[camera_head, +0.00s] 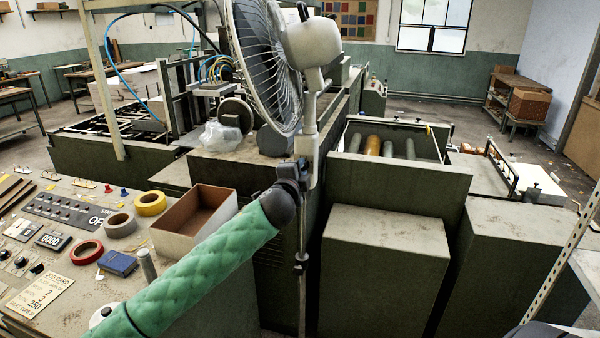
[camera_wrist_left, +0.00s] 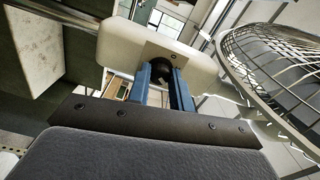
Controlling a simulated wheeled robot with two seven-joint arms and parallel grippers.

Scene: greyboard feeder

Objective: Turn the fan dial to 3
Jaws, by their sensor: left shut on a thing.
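The standing fan (camera_head: 262,60) is in the middle of the head view, with a wire cage and a cream motor housing (camera_head: 312,42). In the left wrist view its pale control box (camera_wrist_left: 120,45) carries a dark dial (camera_wrist_left: 164,68). My left gripper (camera_head: 296,172) is at the fan's pole, just below the fan head. In the left wrist view its two blue fingers (camera_wrist_left: 160,80) are shut on the dial, one on each side. The dial's marks and setting are not readable. My right gripper is out of view.
The fan cage (camera_wrist_left: 275,70) is close on the right in the left wrist view. A control desk (camera_head: 75,225) with tape rolls and an open box (camera_head: 215,205) lies at the left. Green machine housings (camera_head: 385,240) stand to the right of the pole.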

